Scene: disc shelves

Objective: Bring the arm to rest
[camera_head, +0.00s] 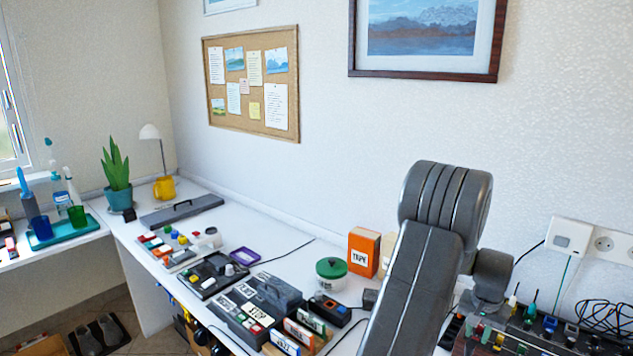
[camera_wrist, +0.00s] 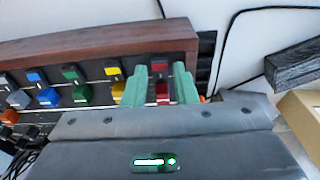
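My arm (camera_head: 425,260) rises grey and bent in the right half of the head view, in front of the white desk. Its far end comes down at the lower right beside a dark panel with several coloured switches. In the wrist view my gripper (camera_wrist: 160,85) shows two green fingers standing apart. A red switch (camera_wrist: 163,93) on the panel shows between them. I cannot tell whether the fingers touch it, and I see nothing held. The fingertips do not show clearly in the head view.
The wood-edged panel (camera_wrist: 90,42) carries rows of coloured switches close to my gripper. On the desk stand a green-lidded pot (camera_head: 331,274), an orange box (camera_head: 364,252) and a black labelled console (camera_head: 245,310). Cables (camera_head: 605,315) lie at the right. The desk's back left is clearer.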

